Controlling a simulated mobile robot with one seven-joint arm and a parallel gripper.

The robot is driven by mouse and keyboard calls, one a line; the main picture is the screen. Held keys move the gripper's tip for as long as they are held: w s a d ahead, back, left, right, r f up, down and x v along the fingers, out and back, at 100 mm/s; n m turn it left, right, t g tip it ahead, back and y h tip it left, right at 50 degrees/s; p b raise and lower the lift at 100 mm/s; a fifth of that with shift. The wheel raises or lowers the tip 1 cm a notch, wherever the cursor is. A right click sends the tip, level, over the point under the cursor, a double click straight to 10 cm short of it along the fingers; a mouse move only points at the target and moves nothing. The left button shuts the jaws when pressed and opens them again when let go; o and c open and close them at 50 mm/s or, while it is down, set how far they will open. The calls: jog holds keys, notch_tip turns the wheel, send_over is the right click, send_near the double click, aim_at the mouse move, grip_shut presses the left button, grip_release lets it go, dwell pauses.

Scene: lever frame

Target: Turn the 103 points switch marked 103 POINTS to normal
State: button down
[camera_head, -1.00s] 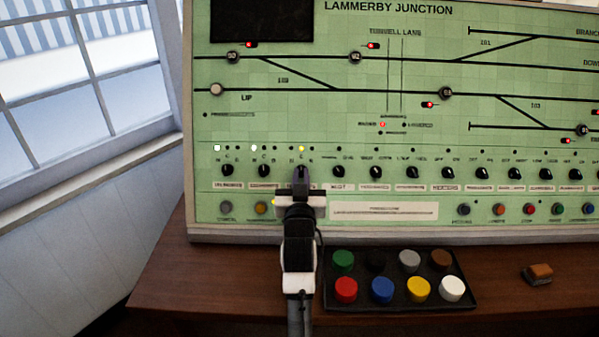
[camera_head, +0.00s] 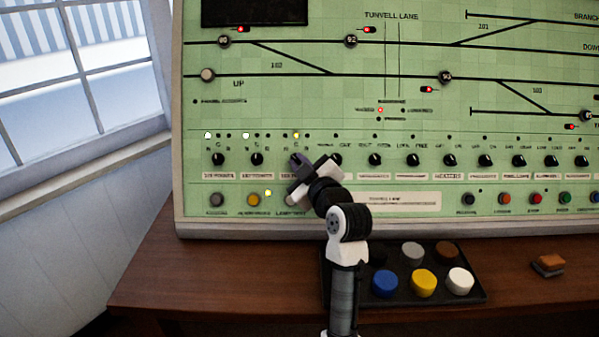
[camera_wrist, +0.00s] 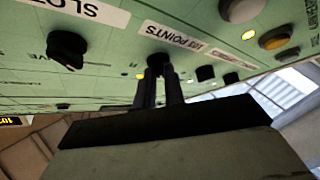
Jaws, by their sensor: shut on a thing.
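The 103 points switch is a small dark rotary knob on the green panel. It shows in the wrist view (camera_wrist: 158,60) beside its white label reading 103 POINTS (camera_wrist: 185,38). My gripper (camera_head: 300,161) reaches the third knob from the left in the row and covers most of it in the head view. In the wrist view the two dark fingers (camera_wrist: 160,88) are closed on the knob from its sides. A yellow lamp (camera_head: 296,135) is lit above this switch, the middle one of its group. The knob's pointer is hidden by the fingers.
Neighbouring knobs stand close by, one to the left (camera_head: 257,159) and one to the right (camera_head: 336,160). Coloured buttons (camera_head: 254,200) sit below. A black tray (camera_head: 478,298) of coloured caps and a brown block (camera_head: 548,265) lie on the desk.

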jog(key=shift+d+n+g, duration=0.1)
jog(key=shift+n+g, duration=0.2)
jog(key=c, duration=1.5)
grip_release()
jog(key=b+v, duration=0.2)
jog(key=v, duration=1.1)
jog(key=shift+s+d+f, duration=0.15)
jog(key=shift+s+d, duration=0.05)
jog(key=shift+s, duration=0.1)
